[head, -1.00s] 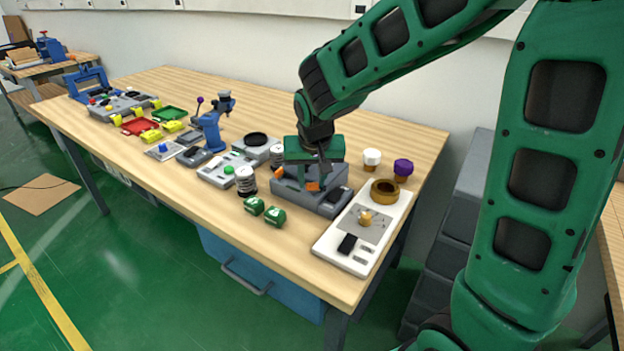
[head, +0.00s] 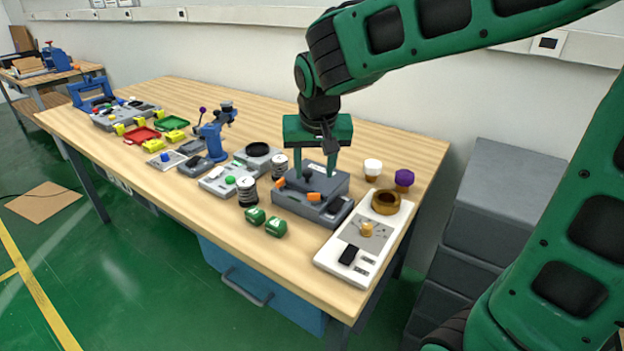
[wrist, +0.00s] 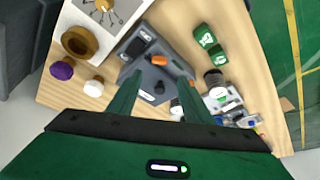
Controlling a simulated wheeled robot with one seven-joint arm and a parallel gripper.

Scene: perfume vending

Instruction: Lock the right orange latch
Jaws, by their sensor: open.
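A grey box (head: 296,205) stands near the right end of the wooden table, with two orange latches on its front side. The right orange latch (head: 313,196) is at the front right; it also shows in the wrist view (wrist: 184,62). The left orange latch (head: 279,183) is near the box's left corner; the wrist view shows it partly behind a finger (wrist: 176,108). My gripper (head: 315,174) is open and empty, pointing down above the box, behind the latches. In the wrist view its fingers (wrist: 158,84) spread over the box top. I cannot tell whether either latch is locked.
A white panel (head: 335,258) with a brass ring (head: 386,201) is right of the box. White-capped (head: 373,168) and purple-capped (head: 404,178) bottles stand behind. Two green pieces (head: 265,221) lie in front. A ribbed jar (head: 247,191) is at the left.

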